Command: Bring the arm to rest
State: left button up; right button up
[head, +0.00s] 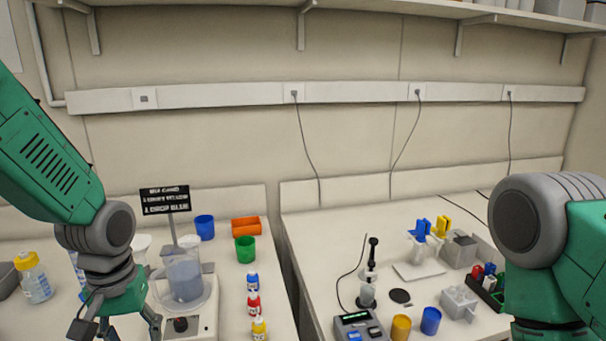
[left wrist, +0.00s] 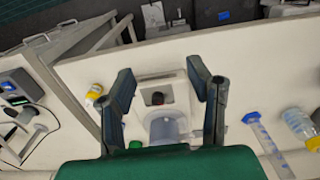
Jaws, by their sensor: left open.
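My left gripper (head: 118,328) hangs at the lower left of the head view, pointing down over the left bench. Its fingertips run close to the bottom edge of the picture. In the left wrist view the left gripper (left wrist: 160,82) has its two fingers wide apart with nothing held between them. A stirrer plate (head: 203,322) with a beaker of greyish liquid (head: 185,278) stands just right of the gripper; the stirrer (left wrist: 157,88) shows between and beyond the fingers in the wrist view. My right arm shows at the right of the head view, but its gripper is out of frame.
A yellow-capped bottle (head: 34,278) is at far left. A gap (head: 283,270) separates the benches. A sign (head: 165,199) stands behind the beaker.

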pick_arm(q)
jog(key=s+f+m+b, duration=0.1)
jog(key=s+f+b, duration=0.4)
jog(key=f, duration=0.8)
jog(key=s+f+m+b, duration=0.1)
jog(key=s+f+b, duration=0.3)
jog(key=s+f, duration=0.6)
jog(key=s+a+f+m+b, duration=0.1)
jog(key=s+f+b, duration=0.4)
jog(key=f, duration=1)
jog(key=s, duration=0.3)
jog(key=shift+s+f+t+b, duration=0.3)
jog(key=shift+s+f+b, duration=0.05)
pick_arm(e)
notch_tip(320, 180, down, 15)
jog(key=shift+s, duration=0.25)
jog(key=shift+r, duration=0.1)
